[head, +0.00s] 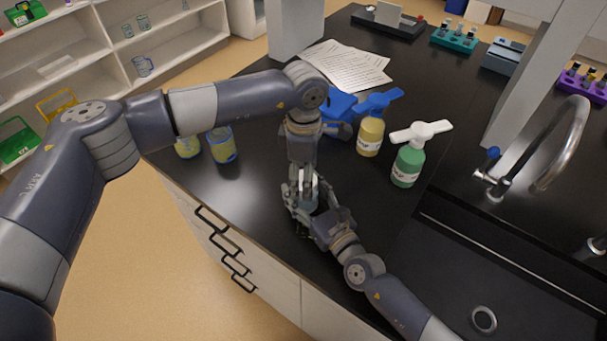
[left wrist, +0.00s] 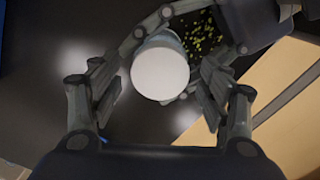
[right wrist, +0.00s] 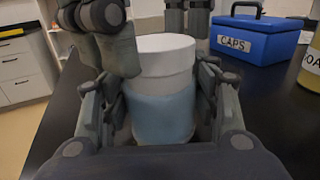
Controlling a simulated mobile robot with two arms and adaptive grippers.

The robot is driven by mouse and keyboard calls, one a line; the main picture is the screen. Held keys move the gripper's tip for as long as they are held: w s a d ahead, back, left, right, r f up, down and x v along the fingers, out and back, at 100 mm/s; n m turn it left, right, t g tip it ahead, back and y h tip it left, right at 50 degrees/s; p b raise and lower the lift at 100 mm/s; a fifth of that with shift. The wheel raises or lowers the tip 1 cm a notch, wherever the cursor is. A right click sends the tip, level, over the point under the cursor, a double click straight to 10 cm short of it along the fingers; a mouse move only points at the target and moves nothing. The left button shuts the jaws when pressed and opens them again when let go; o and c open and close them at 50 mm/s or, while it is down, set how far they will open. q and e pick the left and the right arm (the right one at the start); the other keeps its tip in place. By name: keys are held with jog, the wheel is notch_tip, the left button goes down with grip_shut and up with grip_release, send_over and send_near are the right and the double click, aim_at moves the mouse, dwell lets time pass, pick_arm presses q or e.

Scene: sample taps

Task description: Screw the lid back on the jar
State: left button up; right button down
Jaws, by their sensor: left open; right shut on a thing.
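The jar (right wrist: 162,108) is white with a pale blue band and stands upright between my right gripper's fingers (right wrist: 160,118). A white lid (right wrist: 160,52) sits on top of the jar; I cannot tell how tightly. In the left wrist view the round white lid (left wrist: 160,73) is seen from above, between the spread fingers of my left gripper (left wrist: 158,88). My left gripper (head: 303,188) points down over the jar, open. My right gripper (head: 312,212) comes in from the front right and is shut on the jar. In the head view the grippers mostly hide jar and lid.
A blue box marked CAPS (right wrist: 258,38) stands behind. A yellow bottle (head: 370,137) and a green bottle (head: 408,165) stand to the right, before the sink (head: 470,270). Papers (head: 347,66) lie behind. The counter's front edge is close.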

pick_arm(q)
notch_tip(320, 180, up, 4)
jog(key=shift+r, duration=0.1)
dwell(0.4)
jog(key=n, duration=0.2)
jog(key=r+n, duration=0.1)
jog(key=n, duration=0.2)
jog(key=shift+r+n, duration=0.3)
jog(key=n, duration=0.2)
jog(key=r+n, duration=0.1)
jog(key=n, duration=0.3)
jog(key=shift+r, duration=0.4)
jog(key=shift+f, duration=4)
jog(key=shift+c, duration=0.2)
